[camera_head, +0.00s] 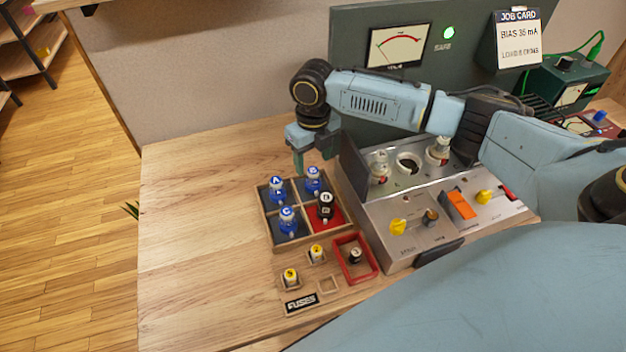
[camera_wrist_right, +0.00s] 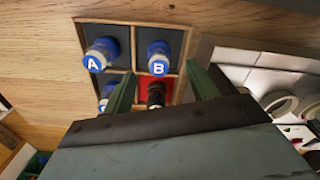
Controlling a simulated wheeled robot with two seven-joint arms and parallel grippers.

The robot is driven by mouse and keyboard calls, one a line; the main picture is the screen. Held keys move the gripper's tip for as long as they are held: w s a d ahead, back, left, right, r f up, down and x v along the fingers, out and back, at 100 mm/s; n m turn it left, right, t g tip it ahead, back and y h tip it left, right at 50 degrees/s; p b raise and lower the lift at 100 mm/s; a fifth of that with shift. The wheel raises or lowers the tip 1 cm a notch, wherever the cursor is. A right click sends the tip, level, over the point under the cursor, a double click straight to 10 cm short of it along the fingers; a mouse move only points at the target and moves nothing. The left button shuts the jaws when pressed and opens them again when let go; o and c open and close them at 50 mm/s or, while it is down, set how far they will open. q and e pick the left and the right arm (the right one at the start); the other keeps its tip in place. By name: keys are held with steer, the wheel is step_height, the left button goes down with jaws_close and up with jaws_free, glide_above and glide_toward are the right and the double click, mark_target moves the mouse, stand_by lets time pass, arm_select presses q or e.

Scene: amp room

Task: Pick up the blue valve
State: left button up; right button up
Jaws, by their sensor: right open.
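Three blue-capped valves stand upright in a divided wooden tray (camera_head: 264,218): valve A (camera_head: 277,190) at back left, valve B (camera_head: 313,180) at back right and valve C (camera_head: 287,220) at front left. A black-capped valve (camera_head: 325,206) stands in the red front-right compartment. My right gripper (camera_head: 299,162) hangs above the back of the tray, open and empty. In the right wrist view its fingers (camera_wrist_right: 162,84) spread either side of the black valve (camera_wrist_right: 155,96), with valve B (camera_wrist_right: 158,60) just beyond; valve C (camera_wrist_right: 106,96) is partly hidden by a finger.
The metal amplifier (camera_head: 410,215), with sockets and knobs, stands close right of the tray. Small fuses (camera_head: 291,277) and a red-framed slot (camera_head: 356,258) lie in front. The wooden table (camera_head: 195,220) is clear at left.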

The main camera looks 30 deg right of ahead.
mark_target(313, 171)
step_height(313, 171, down, 5)
steer(key=shift+s+r+b, duration=0.15)
steer(key=shift+r+b, duration=0.05)
steer(key=shift+b, duration=0.15)
steer(key=c, duration=1.1)
